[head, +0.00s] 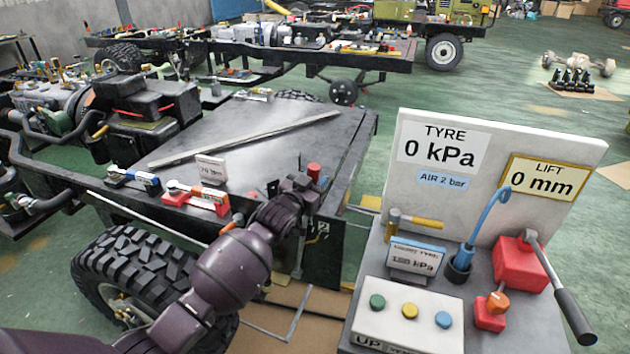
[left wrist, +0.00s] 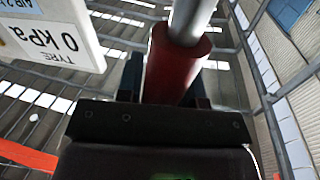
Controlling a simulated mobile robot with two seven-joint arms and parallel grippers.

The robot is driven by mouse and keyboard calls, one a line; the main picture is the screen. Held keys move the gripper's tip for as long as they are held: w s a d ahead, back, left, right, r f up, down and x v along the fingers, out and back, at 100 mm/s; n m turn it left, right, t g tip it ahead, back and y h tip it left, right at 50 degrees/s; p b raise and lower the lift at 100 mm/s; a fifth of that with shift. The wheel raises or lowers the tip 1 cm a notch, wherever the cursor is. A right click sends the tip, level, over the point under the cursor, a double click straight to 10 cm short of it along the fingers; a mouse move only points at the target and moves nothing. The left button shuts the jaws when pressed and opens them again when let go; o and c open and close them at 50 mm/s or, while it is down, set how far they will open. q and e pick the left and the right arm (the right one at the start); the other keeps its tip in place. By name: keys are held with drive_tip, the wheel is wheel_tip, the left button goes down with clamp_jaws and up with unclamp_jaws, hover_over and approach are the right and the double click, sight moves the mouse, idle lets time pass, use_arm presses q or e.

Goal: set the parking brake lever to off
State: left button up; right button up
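A red grip (left wrist: 175,65) on a grey metal rod (left wrist: 192,18) fills the left wrist view's centre; I take it to be the parking brake lever. My left gripper (left wrist: 163,88) has one dark finger on each side of this grip, with no clear gap, so it appears shut on it. In the head view the red grip's end (head: 313,171) shows just above my left gripper (head: 312,187), beside the dark chassis plate's front corner. The rod and the lever's base are mostly hidden there, and I cannot read its setting. My right gripper is out of view.
A grey stand (head: 378,272) at right carries a button box (head: 408,318), a red block (head: 520,262) with a black-handled lever (head: 575,315) and a display board (head: 560,150). A tyre (head: 130,275) lies left of my arm. Small tools (head: 195,196) lie on the chassis.

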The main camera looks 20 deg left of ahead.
use_arm(q)
clamp_jaws()
drive_tip(key=d+f+m, duration=0.2)
drive_tip(key=d, duration=0.6)
drive_tip(key=shift+s+f+m+g, duration=0.15)
drive_tip(key=shift+s+m+g, duration=0.05)
drive_tip(key=shift+m+g, duration=0.1)
drive_tip(key=shift+d, duration=0.1)
drive_tip(key=shift+o, duration=0.7)
unclamp_jaws()
drive_tip(key=o, duration=0.4)
drive_tip(key=shift+d, duration=0.2)
drive_tip(key=shift+c, duration=0.2)
drive_tip(key=shift+a, duration=0.1)
